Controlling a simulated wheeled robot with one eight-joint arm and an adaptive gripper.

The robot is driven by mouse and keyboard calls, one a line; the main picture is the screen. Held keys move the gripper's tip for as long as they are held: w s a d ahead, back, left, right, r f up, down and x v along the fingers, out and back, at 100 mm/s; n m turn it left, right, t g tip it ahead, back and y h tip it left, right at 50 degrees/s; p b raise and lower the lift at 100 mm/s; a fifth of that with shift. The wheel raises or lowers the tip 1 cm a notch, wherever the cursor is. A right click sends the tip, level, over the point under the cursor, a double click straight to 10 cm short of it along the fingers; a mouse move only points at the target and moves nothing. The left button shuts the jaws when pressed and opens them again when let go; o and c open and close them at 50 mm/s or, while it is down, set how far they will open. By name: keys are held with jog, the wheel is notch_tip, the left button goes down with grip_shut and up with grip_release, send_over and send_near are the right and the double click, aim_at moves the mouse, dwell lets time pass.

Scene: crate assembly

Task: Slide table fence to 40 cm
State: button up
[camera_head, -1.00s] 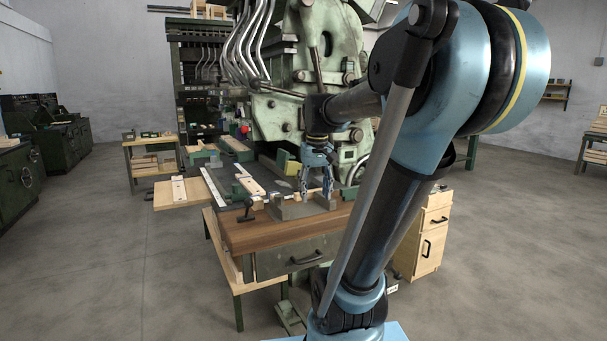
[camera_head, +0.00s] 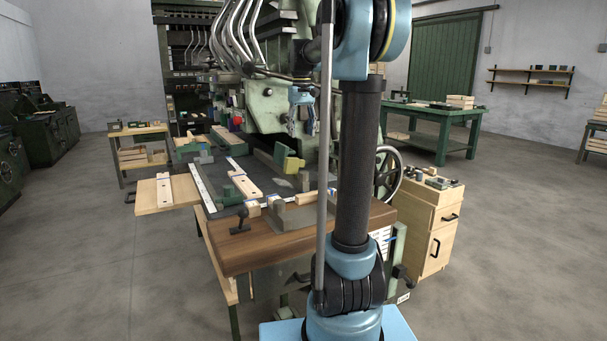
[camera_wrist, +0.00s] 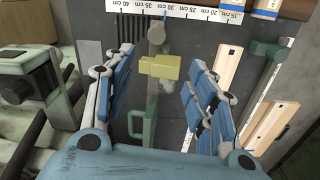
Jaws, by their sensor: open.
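My gripper (camera_head: 301,128) is open and empty, raised over the far right part of the machine table in the head view. In the wrist view its two blue fingers (camera_wrist: 150,82) stand apart, with a yellow block (camera_wrist: 160,67) between them in the picture. The block sits on a grey bar, which looks like the fence (camera_wrist: 156,38). The yellow block also shows in the head view (camera_head: 290,161), below the gripper. A white scale (camera_wrist: 190,13) marked in cm runs along the top of the wrist view. A blue mark lies near the bar's end; the exact reading is unclear.
A green handle (camera_wrist: 143,122) stands below the block in the wrist view. Wooden strips (camera_wrist: 215,88) and a green clamp (camera_wrist: 268,50) lie to its right. A grey metal block (camera_head: 300,215) stands at the table's near edge. The large green machine (camera_head: 275,110) rises behind.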

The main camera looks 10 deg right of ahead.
aim_at(304, 173)
jog(key=f, duration=1.7)
jog(key=shift+d, duration=0.4)
jog(key=shift+s, duration=0.1)
grip_shut()
